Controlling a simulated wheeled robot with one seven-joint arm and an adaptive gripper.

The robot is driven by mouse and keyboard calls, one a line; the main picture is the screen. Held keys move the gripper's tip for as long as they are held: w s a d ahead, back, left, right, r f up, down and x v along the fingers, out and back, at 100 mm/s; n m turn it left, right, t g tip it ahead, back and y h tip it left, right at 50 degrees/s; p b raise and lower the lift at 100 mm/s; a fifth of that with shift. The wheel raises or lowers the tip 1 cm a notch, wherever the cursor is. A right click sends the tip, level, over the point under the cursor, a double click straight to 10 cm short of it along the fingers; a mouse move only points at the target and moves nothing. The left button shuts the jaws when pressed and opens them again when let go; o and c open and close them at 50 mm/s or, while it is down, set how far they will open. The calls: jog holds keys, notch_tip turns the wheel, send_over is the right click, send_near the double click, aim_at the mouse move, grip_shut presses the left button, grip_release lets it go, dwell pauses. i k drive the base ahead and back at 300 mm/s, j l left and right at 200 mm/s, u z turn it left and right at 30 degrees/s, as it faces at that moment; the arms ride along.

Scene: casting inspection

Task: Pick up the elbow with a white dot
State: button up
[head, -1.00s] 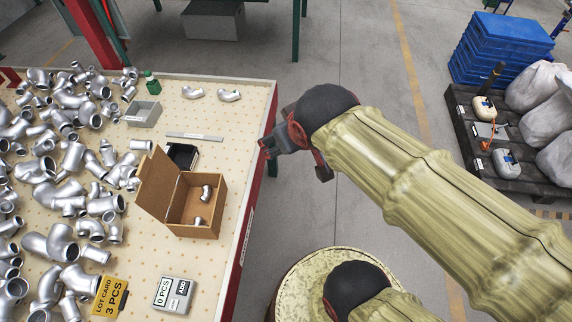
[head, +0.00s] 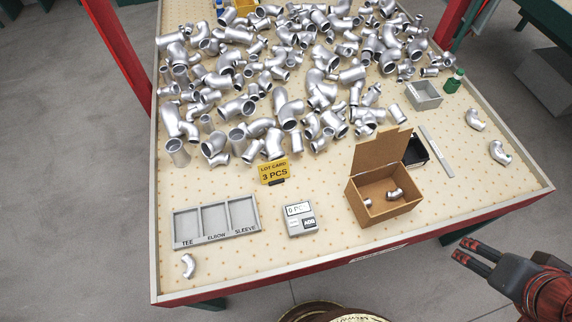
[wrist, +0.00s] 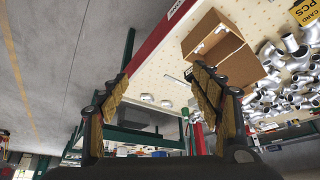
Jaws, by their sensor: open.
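Two silver elbows lie apart on the right side of the table, one farther back (head: 475,119) and one nearer the edge (head: 500,153). A third small elbow (head: 188,265) lies at the front left, below the sorting tray. Two small fittings (head: 395,194) are inside the open cardboard box. No white dot can be made out on any of them at this size. My gripper (head: 468,254) is off the table's front right edge, empty. In the wrist view my gripper (wrist: 163,85) has its fingers wide apart.
A large pile of silver fittings (head: 285,105) covers the back of the table. The cardboard box (head: 384,212), counter (head: 300,227), yellow lot card (head: 273,172) and three-slot tray (head: 175,231) stand in front. A grey bin (head: 425,103) and green bottle (head: 455,81) stand back right.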

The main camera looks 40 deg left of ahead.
aim_at(187, 259)
jog(key=u, duration=3.15)
jog(key=i+l+u, duration=0.25)
jog(key=l+u, duration=0.2)
jog(key=l, duration=0.2)
